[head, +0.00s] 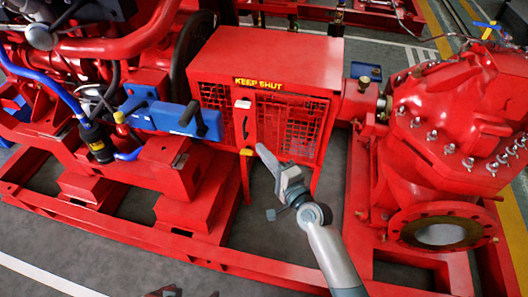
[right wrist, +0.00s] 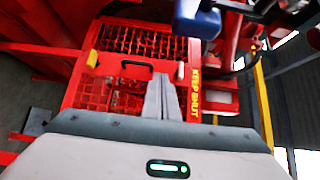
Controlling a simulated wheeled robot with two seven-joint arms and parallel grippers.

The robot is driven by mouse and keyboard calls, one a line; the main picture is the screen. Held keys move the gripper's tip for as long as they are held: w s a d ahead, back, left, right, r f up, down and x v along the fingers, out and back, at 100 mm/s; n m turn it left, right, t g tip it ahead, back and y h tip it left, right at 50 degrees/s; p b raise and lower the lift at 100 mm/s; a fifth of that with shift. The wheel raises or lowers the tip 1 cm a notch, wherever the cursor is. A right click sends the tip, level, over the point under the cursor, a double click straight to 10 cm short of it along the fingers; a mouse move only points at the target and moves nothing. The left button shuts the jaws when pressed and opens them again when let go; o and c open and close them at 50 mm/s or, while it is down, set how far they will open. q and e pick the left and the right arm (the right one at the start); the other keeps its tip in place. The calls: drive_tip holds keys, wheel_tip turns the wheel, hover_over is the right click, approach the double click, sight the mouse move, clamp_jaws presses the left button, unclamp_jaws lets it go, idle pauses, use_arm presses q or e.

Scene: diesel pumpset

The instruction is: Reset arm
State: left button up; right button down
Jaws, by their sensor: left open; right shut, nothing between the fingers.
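My right gripper (head: 262,151) reaches up from the bottom of the head view, in front of the red mesh guard box (head: 265,55) with its "KEEP SHUT" label (head: 258,83). Its fingers are together with nothing between them; they also show in the right wrist view (right wrist: 162,98). A dark handle (right wrist: 137,64) on the guard's door shows beyond the fingers. I cannot tell whether the fingers touch the guard, but they look apart from it. Only small dark tips of my left gripper (head: 185,293) show at the bottom edge of the head view, spread apart; the rest is out of frame.
The red pump casing (head: 450,105) with its round flange (head: 440,232) stands at the right. A blue lever part (head: 180,119) and the engine (head: 85,50) are at the left. The red base frame (head: 215,262) runs along the front, with open floor (head: 100,275) before it.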

use_arm(q)
drive_tip(key=shift+r, duration=0.1)
idle(0.4)
use_arm(e)
drive_tip(key=s+d+f+n+g+h, duration=0.1)
drive_tip(key=s+f+n+g, duration=0.3)
drive_tip(key=s, duration=0.3)
drive_tip(key=s+d+f+n+g, duration=0.1)
drive_tip(key=s+f+n, duration=0.3)
drive_tip(key=s+f, duration=0.3)
drive_tip(key=s+d+f+n+g+h, duration=0.3)
drive_tip(key=s+d, duration=0.2)
drive_tip(key=s, duration=0.5)
drive_tip(key=s+d+f+n+g+h, duration=0.2)
drive_tip(key=s+d+n+g, duration=0.15)
drive_tip(key=s+d, duration=0.4)
use_arm(q)
wheel_tip(320, 180, down, 17)
drive_tip(key=a+p, duration=0.1)
drive_tip(key=p, duration=1.3)
drive_tip(key=shift+s+a+y, duration=0.3)
drive_tip(key=shift+s, duration=0.15)
use_arm(e)
wheel_tip(320, 180, down, 17)
drive_tip(key=s+h, duration=0.1)
drive_tip(key=s, duration=0.1)
drive_tip(key=shift+s+r+t, duration=0.15)
drive_tip(key=shift+s+t, duration=0.25)
drive_tip(key=shift+t, duration=0.05)
